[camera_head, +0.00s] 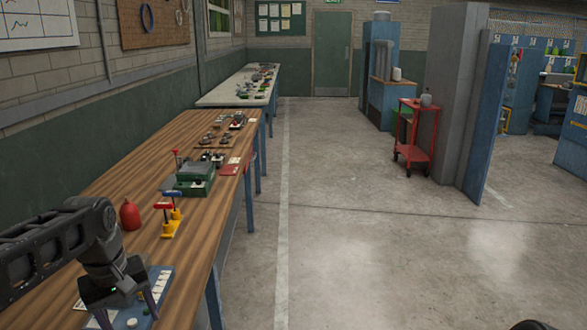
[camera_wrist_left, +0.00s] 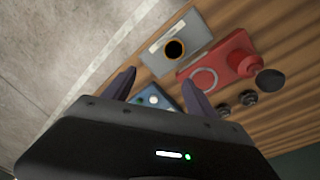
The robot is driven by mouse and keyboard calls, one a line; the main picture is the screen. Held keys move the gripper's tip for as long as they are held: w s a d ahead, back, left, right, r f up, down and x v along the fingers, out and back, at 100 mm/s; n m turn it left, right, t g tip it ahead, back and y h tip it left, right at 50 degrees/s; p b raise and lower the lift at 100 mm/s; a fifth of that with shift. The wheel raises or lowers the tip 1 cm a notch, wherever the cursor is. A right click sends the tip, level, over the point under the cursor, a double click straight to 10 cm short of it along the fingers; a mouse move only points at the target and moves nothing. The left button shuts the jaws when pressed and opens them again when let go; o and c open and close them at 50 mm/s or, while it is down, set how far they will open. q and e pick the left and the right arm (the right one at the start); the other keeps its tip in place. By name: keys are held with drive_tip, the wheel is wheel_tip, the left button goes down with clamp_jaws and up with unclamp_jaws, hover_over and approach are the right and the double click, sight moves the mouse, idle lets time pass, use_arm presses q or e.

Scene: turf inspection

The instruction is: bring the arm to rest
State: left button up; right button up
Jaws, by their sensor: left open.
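My left arm comes in from the left over the wooden bench (camera_head: 205,235) in the camera_head view. Its gripper (camera_head: 128,312) points down above a blue panel (camera_head: 162,277) with pale labels and a round white part. In the left wrist view the two fingers of this gripper (camera_wrist_left: 158,92) stand apart with nothing held between them. The blue panel (camera_wrist_left: 150,92) shows partly between and beyond the fingers; my gripper body hides the rest. I cannot tell whether the fingertips touch the panel.
A red bottle (camera_head: 130,215), small yellow-based stands (camera_head: 171,217) and a green box (camera_head: 195,178) stand farther along the bench. The wrist view shows a grey plate (camera_wrist_left: 195,35) and a red device (camera_wrist_left: 213,72). Right of the bench, the concrete floor (camera_head: 340,240) is clear.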

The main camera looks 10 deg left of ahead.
use_arm(q)
drive_tip(key=w+d+f+m+t, duration=0.2)
drive_tip(key=w, duration=0.3)
drive_tip(key=w+d+f+m+t+h, duration=0.1)
drive_tip(key=w+d+f+m, duration=0.1)
drive_tip(key=d+f, duration=0.65)
drive_tip(key=w+d+f+m+t+h, duration=0.15)
drive_tip(key=d+f, duration=0.35)
drive_tip(key=f, duration=0.6)
drive_tip(key=s+d+f+g, duration=0.1)
drive_tip(key=s+d+f, duration=0.3)
drive_tip(key=s+f, duration=0.2)
drive_tip(key=s+d+f+g+h, duration=0.1)
drive_tip(key=s+d+f, duration=0.4)
drive_tip(key=s, duration=0.6)
drive_tip(key=s+d+f+m+g, duration=0.1)
drive_tip(key=s+d+f+g, duration=0.2)
drive_tip(key=s+f, duration=0.5)
drive_tip(key=shift+s+d+f+h, duration=0.25)
drive_tip(key=shift+s+d+h, duration=0.1)
drive_tip(key=shift+s+d, duration=0.3)
drive_tip(key=shift+w, duration=0.15)
